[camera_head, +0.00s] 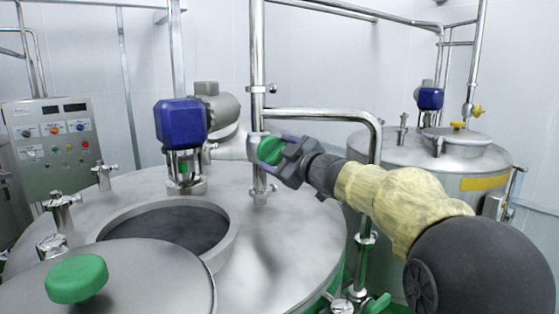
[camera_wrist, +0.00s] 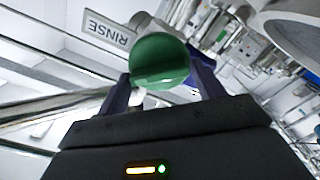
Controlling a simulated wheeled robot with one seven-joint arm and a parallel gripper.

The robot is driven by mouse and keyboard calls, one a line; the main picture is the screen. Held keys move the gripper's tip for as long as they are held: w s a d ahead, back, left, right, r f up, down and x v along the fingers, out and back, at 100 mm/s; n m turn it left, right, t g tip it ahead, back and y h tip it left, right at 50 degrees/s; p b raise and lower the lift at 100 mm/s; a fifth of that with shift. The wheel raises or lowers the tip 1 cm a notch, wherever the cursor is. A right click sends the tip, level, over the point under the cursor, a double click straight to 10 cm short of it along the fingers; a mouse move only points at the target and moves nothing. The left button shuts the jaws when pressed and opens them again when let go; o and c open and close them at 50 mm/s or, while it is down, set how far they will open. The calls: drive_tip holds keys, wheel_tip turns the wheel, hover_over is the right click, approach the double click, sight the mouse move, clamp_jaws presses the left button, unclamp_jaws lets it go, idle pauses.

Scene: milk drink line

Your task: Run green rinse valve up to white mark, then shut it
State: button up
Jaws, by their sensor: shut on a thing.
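The green rinse valve knob (camera_head: 271,150) sits on the pipework beside the upright steel pipe, above the tank lid. It also shows in the wrist view (camera_wrist: 159,61), with a white RINSE label (camera_wrist: 110,31) behind it. My gripper (camera_head: 287,153) is shut on the knob; in the wrist view its two fingers lie on either side of it. I cannot make out the white mark in either view.
A large steel tank (camera_head: 275,235) with an open round hatch (camera_head: 228,240) lies below. A blue motor box (camera_head: 181,124) stands left of the valve. A bent steel pipe (camera_head: 330,113) runs close above my gripper. A control panel (camera_head: 58,145) is at the far left.

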drive_tip(key=shift+n+b, duration=0.5)
drive_tip(key=shift+n, duration=0.8)
drive_tip(key=o, duration=0.8)
drive_tip(key=shift+o, duration=0.2)
drive_tip(key=b+v, duration=0.5)
drive_tip(key=v, duration=1.2)
drive_tip(key=shift+s+b, duration=0.2)
drive_tip(key=shift+b, duration=0.2)
drive_tip(key=shift+d+f, duration=0.1)
